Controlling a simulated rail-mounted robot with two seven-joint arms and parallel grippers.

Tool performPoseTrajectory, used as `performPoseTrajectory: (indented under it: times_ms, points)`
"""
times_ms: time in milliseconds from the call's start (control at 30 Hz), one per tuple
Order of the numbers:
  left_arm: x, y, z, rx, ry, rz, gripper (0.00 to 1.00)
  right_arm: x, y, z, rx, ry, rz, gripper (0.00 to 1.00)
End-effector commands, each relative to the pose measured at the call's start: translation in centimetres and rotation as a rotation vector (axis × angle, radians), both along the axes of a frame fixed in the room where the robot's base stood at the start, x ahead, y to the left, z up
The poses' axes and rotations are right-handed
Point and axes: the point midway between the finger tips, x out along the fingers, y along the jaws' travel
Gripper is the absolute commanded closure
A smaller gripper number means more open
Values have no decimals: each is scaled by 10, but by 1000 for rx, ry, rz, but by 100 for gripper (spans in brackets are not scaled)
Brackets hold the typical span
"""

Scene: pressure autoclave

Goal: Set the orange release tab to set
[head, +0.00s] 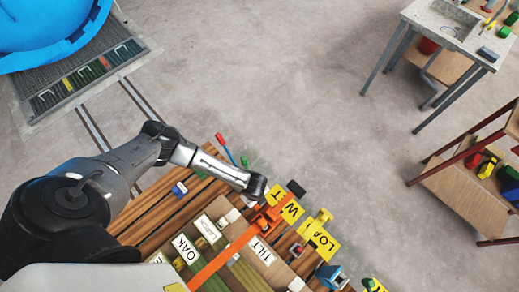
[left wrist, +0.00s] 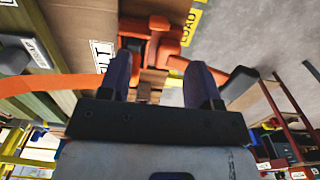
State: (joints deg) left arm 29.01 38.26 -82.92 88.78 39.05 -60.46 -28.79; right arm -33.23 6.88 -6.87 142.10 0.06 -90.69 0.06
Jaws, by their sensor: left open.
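An orange ratchet buckle (head: 268,217) sits on an orange strap (head: 222,260) across the stacked wood. It also shows in the left wrist view (left wrist: 160,42), beyond my fingers. I cannot make out which orange part is the release tab, or its setting. My left gripper (left wrist: 160,68) is open, its two dark fingers apart and pointing at the buckle, with nothing clearly held between them. In the head view my left arm ends just above and left of the buckle, and its fingers are hard to make out. My right gripper is not in view.
A grey workbench (head: 447,30) and a shelf (head: 465,200) stand right; bare floor lies between.

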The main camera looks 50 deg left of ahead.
Motion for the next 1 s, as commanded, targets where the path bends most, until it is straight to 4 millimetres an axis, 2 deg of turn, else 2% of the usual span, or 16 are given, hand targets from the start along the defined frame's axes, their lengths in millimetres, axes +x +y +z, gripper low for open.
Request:
performPoseTrajectory:
  times_ms: [300,500,700,1000]
  points:
    - [-1,0,-61,3,2,0,43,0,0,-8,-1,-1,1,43]
    - [0,0,-93,3,1,1,43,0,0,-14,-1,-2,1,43]
    - [0,0,-114,2,0,1,43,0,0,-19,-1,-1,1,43]
    - [0,0,-124,2,0,1,43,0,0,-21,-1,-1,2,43]
